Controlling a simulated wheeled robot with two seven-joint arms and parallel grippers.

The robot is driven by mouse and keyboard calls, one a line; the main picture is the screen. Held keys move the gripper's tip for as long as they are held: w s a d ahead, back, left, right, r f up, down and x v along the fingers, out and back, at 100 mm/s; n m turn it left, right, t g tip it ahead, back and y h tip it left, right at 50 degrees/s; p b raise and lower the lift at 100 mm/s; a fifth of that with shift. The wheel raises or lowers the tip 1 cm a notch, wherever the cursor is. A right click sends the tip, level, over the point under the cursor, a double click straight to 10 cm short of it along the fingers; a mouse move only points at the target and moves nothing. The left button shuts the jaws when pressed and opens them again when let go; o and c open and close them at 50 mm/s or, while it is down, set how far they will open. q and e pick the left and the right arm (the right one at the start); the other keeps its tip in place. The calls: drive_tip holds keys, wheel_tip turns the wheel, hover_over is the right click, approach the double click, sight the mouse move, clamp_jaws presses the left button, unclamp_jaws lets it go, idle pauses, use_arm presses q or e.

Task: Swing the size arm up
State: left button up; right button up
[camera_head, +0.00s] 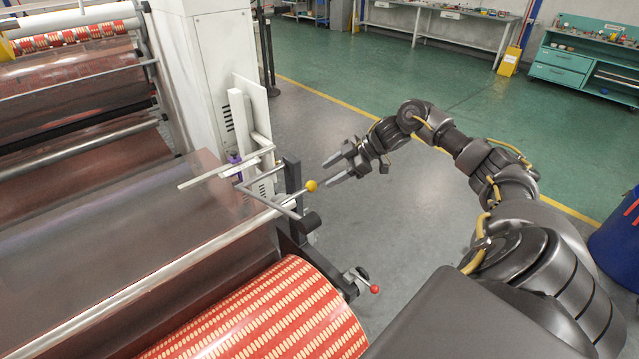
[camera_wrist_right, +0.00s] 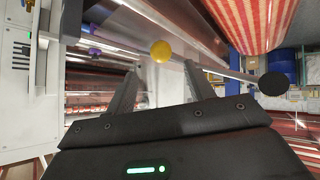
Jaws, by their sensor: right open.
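A grey metal arm (camera_head: 265,200) sits at the end of the machine, beside a dark upright bracket (camera_head: 292,176). A yellow ball knob (camera_head: 311,186) shows at its near side; which rod bears the knob is hard to tell. My right gripper (camera_head: 333,170) is open and empty, just right of the knob and apart from it, with its fingers pointing left towards the machine. In the right wrist view the yellow knob (camera_wrist_right: 160,50) lies beyond the gap between the two fingers, and a thin rod (camera_wrist_right: 230,73) runs to a black disc (camera_wrist_right: 273,83). My left gripper is out of view.
A red and cream patterned roll (camera_head: 270,318) lies below, with a red-knobbed handle (camera_head: 374,289) at its end. A long metal roller (camera_head: 150,284) and a pale bar (camera_head: 225,168) are at the left. A white cabinet (camera_head: 212,75) stands behind. The grey floor beyond my gripper is clear.

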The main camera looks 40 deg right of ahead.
drive_tip(key=shift+b+v, duration=0.3)
drive_tip(key=shift+v, duration=1.1)
